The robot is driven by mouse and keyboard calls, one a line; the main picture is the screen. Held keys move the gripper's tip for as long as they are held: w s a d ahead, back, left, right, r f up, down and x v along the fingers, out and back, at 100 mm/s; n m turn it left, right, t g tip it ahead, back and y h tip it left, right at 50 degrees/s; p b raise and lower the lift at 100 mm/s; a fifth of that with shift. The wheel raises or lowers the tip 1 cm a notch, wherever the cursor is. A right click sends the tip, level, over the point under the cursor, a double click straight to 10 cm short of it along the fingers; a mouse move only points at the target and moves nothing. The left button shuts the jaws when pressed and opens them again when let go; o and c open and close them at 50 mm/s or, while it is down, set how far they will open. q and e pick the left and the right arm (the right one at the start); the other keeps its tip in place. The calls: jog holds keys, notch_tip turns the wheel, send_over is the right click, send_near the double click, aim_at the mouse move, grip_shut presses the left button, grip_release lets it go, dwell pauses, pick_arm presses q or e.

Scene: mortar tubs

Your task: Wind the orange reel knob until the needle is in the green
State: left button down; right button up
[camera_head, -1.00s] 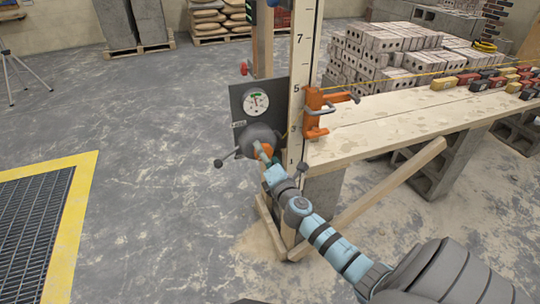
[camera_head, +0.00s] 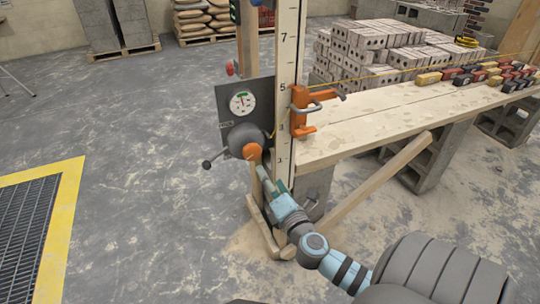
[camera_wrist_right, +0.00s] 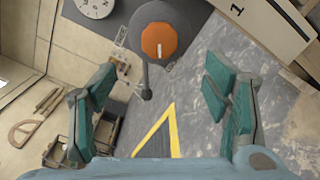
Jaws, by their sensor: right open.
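The orange knob (camera_head: 252,151) sits at the front of the grey reel (camera_head: 240,138), below a round white gauge (camera_head: 242,102) on a dark panel. The gauge has a green patch near its top; the needle is too small to read surely. My right gripper (camera_head: 266,178) is just below and right of the knob, apart from it. In the right wrist view the knob (camera_wrist_right: 159,41) shows a pale mark and lies beyond the open, empty fingers (camera_wrist_right: 160,85). The gauge (camera_wrist_right: 95,4) is cut off there. My left gripper is not in view.
A ball-ended lever (camera_head: 207,164) sticks out from the reel. A numbered upright board (camera_head: 286,60) with an orange clamp (camera_head: 303,110) stands right of the panel. A plank bench (camera_head: 375,118) and a slanting brace (camera_head: 375,180) lie right. Floor at left is open beside a yellow-edged grate (camera_head: 70,190).

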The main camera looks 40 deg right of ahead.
aim_at(253, 154)
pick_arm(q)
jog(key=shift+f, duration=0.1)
pick_arm(e)
jog(key=w+d+n+b, duration=0.1)
jog(key=w+n, duration=0.1)
jog(key=w, duration=0.2)
jog(key=w+d+n+b, duration=0.1)
jog(key=w, duration=0.3)
jog(key=w+d+n+b, duration=0.1)
jog(key=w+d+n, duration=0.1)
jog(key=w, duration=0.2)
jog(key=shift+w+d+n+b, duration=0.1)
jog(key=shift+w+n+b, duration=0.15)
jog(key=shift+n+b, duration=0.05)
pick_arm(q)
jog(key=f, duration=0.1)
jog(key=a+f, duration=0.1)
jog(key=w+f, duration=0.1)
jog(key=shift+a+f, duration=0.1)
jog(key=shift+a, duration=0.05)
pick_arm(e)
jog(key=shift+c, duration=0.4)
jog(key=c, duration=1.1)
jog(key=m, duration=0.4)
jog(key=shift+m, duration=0.4)
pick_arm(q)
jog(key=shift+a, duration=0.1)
